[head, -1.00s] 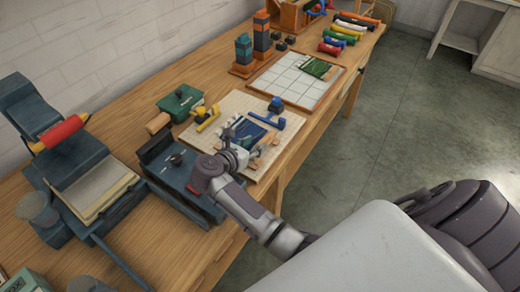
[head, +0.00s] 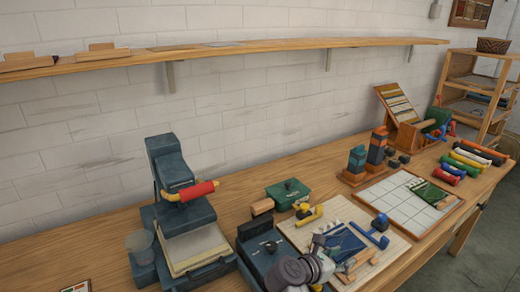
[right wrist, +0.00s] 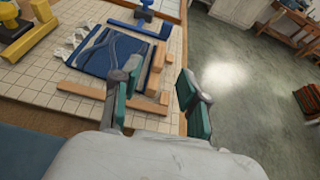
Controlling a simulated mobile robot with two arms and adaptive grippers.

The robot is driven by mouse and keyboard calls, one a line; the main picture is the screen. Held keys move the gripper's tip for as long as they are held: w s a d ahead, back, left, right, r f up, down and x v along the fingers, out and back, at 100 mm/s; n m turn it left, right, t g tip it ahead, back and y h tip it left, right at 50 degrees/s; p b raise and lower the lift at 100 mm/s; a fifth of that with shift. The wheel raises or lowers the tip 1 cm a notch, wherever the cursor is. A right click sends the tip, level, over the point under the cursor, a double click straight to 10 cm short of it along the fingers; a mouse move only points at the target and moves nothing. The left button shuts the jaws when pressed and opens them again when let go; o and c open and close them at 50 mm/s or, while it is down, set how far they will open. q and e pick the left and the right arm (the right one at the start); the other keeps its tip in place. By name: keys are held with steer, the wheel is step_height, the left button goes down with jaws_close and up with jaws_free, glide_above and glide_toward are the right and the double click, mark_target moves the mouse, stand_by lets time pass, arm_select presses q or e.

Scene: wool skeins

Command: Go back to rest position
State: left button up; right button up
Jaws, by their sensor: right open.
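My right gripper (right wrist: 155,95) is open and empty in the right wrist view, its two green-padded fingers apart over the front edge of the workbench. In the head view the right gripper (head: 328,256) shows at the bottom, near the blue cloth piece (head: 338,248) on the gridded mat (head: 362,213). The blue piece also shows in the right wrist view (right wrist: 105,52), with wooden strips (right wrist: 97,91) beside it, left of the fingers. My left gripper does not show in either view.
The wooden workbench (head: 105,235) runs along a white brick wall. A dark press with a red roller (head: 190,190), a green box (head: 288,193) and a second gridded board (head: 405,207) stand on it. A shelf (head: 255,45) runs above.

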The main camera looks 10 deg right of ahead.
steer(key=a+r+n+t+y, duration=0.45)
steer(key=r+n+t, duration=0.3)
steer(key=n, duration=0.35)
steer(key=a+r+n+t+y, duration=0.4)
steer(key=a+r+n+t, duration=0.15)
steer(key=n+t, duration=0.4)
steer(key=s+a+f+n+g+y, duration=0.5)
steer(key=n+y, duration=0.1)
steer(key=n, duration=0.6)
steer(key=s+a+f+n+g+y, duration=0.4)
steer(key=s+a+f+n+y, duration=0.1)
steer(key=n, duration=0.6)
steer(key=s+d+f+n+g+h, duration=0.35)
steer(key=s+d+f+g, duration=0.2)
steer(key=s, duration=0.45)
steer(key=s+d+f+n+g+h, duration=0.35)
steer(key=s+d+f+g, duration=0.2)
steer(key=s, duration=0.45)
step_height(320, 180, down, 27)
steer(key=s, duration=0.1)
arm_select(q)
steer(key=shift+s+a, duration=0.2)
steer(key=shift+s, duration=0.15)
arm_select(e)
steer(key=s+d+f+g, duration=0.1)
steer(key=s+d+f, duration=0.2)
steer(key=s+f, duration=1.1)
steer(key=shift+s+d+f+n+g, duration=0.25)
steer(key=shift+s+n, duration=0.2)
steer(key=shift+s, duration=0.65)
